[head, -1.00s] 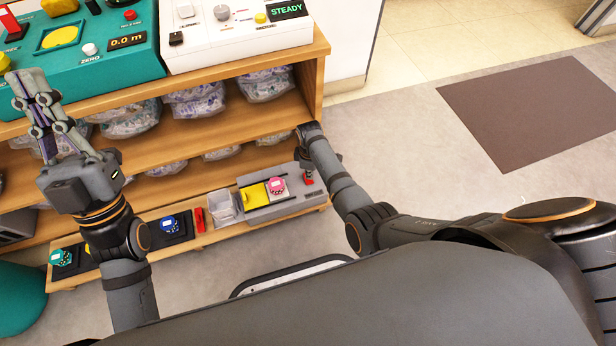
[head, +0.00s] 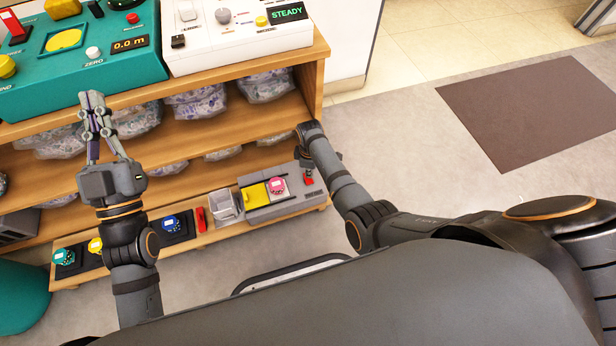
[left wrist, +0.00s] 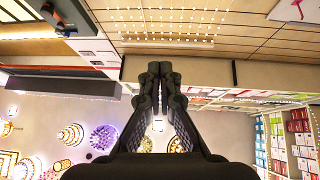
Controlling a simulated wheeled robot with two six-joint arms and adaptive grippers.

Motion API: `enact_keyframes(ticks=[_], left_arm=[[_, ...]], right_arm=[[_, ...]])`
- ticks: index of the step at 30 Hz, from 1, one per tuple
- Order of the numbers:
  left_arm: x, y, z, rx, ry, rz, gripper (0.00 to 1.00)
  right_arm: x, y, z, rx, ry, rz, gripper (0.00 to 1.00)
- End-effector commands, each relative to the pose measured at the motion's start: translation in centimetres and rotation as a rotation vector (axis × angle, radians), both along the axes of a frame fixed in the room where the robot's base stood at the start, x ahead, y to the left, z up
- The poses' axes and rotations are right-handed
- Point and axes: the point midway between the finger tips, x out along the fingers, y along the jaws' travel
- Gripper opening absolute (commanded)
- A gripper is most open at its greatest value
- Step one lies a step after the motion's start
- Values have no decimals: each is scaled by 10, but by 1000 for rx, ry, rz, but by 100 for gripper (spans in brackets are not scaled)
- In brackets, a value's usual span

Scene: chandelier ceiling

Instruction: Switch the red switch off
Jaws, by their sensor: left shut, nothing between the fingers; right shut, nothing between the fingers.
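The red switch (head: 18,30) stands on the teal panel (head: 125,72) on the shelf top, at the upper left of the head view. My left gripper (head: 92,98) is upright, shut and empty, by the panel's front side, to the right of and below the switch and apart from it. In the left wrist view its fingers (left wrist: 159,70) are together with nothing between them; the switch cannot be made out there. My right arm reaches the shelf's right end in the head view, but its fingers are hidden.
A yellow knob (head: 7,67), a yellow button (head: 64,40) and a white ZERO knob (head: 93,52) sit near the switch. A white panel (head: 240,45) stands to the right. Lower shelves hold bags (head: 195,102) and small devices. Open floor (head: 400,120) lies right.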

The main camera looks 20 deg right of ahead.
Motion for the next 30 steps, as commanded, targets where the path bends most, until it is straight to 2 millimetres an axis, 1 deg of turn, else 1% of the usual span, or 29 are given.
enact_keyframes(ticks=[12,30], left_arm=[[14,1,-38,-3,172,2,0],[24,1,-88,-9,389,2,0]], right_arm=[[0,0,5,0,0,0,0],[0,0,10,0,0,0,0]])
